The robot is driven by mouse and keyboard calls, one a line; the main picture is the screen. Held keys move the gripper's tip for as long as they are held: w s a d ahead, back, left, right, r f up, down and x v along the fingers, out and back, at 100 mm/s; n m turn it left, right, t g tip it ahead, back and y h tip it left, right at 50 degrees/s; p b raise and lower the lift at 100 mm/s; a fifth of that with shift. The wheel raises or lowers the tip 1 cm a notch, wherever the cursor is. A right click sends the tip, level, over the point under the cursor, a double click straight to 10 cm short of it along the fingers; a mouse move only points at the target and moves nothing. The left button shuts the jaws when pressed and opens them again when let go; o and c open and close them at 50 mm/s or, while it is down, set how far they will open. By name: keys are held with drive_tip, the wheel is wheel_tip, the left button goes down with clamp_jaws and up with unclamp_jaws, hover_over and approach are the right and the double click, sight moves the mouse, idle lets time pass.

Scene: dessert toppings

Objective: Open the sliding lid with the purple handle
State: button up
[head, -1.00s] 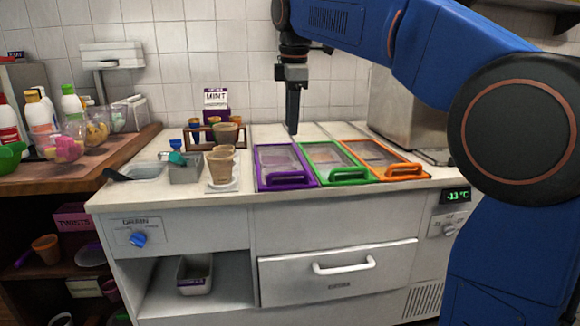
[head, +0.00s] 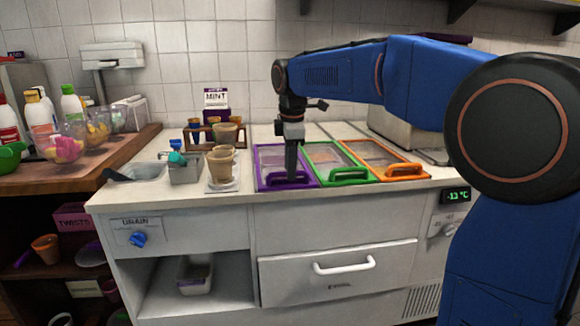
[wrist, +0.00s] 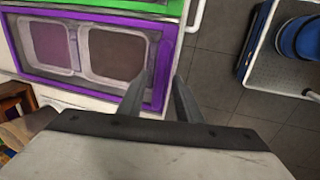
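The purple-framed lid (head: 262,163) with clear panels lies flat on the counter, left of the green and orange ones. Its purple handle (head: 302,183) is at the front edge. My gripper (head: 291,177) points down over the front of this lid, its tips close to the handle. In the wrist view, the purple lid (wrist: 85,87) fills the upper left. The two fingers of my gripper (wrist: 158,88) are apart there, with the purple front edge and handle strip running between them. I cannot tell whether either finger touches it.
The green-framed lid (head: 349,175) is close on the right, then the orange-framed lid (head: 402,170). Paper cups (head: 221,166) stand on a tray to the left. The floor in front is open.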

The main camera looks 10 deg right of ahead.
clamp_jaws()
drive_tip(key=shift+w, duration=0.1)
